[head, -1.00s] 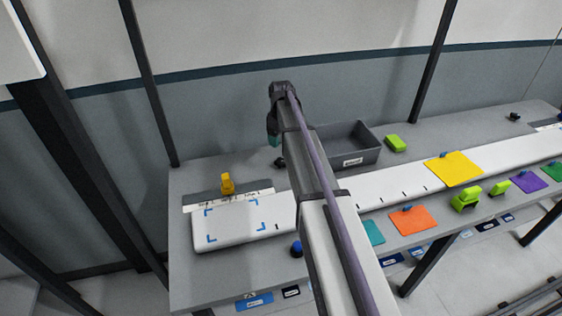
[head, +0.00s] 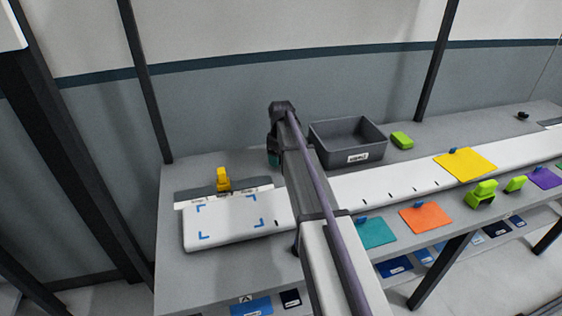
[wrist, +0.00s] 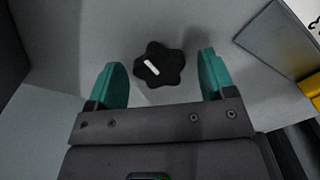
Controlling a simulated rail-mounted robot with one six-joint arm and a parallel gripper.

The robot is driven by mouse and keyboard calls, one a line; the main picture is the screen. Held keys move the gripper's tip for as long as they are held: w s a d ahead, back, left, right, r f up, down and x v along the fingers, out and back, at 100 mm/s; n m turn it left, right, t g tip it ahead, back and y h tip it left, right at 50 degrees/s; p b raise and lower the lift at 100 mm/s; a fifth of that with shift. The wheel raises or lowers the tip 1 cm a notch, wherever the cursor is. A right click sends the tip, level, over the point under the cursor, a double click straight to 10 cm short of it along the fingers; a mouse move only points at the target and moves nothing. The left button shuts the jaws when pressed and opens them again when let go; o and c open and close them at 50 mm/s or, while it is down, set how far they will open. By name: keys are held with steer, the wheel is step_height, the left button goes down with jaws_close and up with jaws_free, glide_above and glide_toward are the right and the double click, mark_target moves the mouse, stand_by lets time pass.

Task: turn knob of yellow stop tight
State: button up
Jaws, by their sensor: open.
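The yellow stop (head: 223,180) stands upright on the grey plate at the back of the white board's left end. Part of a yellow thing, probably this stop, shows at the right edge of the wrist view (wrist: 312,90). A black lobed knob (wrist: 173,74) with a white pointer mark sits on the grey surface in the wrist view. My gripper (wrist: 162,62) is open, with one teal finger on each side of the knob. I see gaps between the fingers and the knob. In the head view my gripper (head: 273,158) is low behind my arm, and the knob is hidden.
A grey bin (head: 347,143) and a green block (head: 402,140) stand to the right of my arm. The white board (head: 220,228) has blue corner marks. A grey plate edge (wrist: 275,40) lies right of the knob.

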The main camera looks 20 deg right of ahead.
steer(key=shift+r, duration=0.1)
steer(key=c, duration=0.9)
